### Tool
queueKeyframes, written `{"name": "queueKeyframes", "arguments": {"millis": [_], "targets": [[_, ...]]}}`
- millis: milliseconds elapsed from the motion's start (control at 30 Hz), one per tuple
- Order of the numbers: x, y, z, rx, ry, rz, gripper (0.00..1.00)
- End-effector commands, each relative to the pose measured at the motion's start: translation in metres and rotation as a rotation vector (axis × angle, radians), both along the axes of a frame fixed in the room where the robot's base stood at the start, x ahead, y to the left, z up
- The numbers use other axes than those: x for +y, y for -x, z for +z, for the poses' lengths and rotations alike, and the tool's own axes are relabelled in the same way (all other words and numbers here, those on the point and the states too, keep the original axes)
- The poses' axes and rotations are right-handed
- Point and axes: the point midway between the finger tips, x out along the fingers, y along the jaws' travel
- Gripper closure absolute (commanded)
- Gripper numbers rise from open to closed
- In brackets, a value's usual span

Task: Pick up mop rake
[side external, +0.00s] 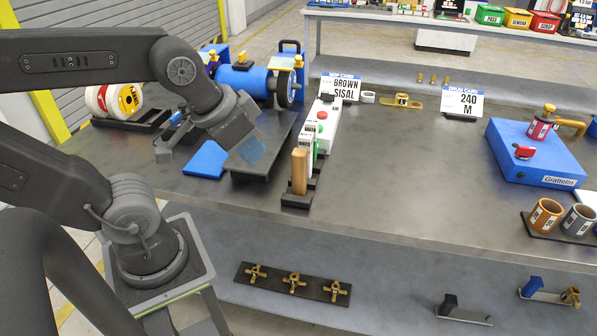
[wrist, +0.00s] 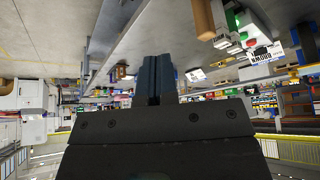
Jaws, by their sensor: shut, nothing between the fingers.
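I cannot tell for sure which thing is the mop rake; no label naming it is readable. My gripper (side external: 252,149) is over the left part of the grey bench, above a dark flat plate (side external: 266,172). In the wrist view its two dark fingers (wrist: 160,80) are together with nothing between them. A dark rack (side external: 296,200) right of the gripper holds a tan block (side external: 299,172) and several white, green and red-topped pieces. A brass-coloured fitting (side external: 402,101) lies flat at the bench's back. My gripper touches none of these, as far as I can see.
A blue machine (side external: 244,78) stands behind my gripper. Cards reading BROWN SISAL (side external: 340,87) and 240 M (side external: 462,101) stand at the back. A blue box (side external: 535,155) is at right, with cups (side external: 545,215) in front. The bench middle is clear. Brass fittings (side external: 294,283) lie on the lower shelf.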

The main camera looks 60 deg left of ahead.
Motion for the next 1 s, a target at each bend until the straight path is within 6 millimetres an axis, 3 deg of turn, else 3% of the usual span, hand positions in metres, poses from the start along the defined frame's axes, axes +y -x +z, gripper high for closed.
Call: {"name": "queueKeyframes", "arguments": {"millis": [400,1000], "targets": [[0.0000,0.0000,0.0000,0.000,0.000,0.000,0.98],[0.0000,0.0000,0.0000,0.000,0.000,0.000,0.41]]}}
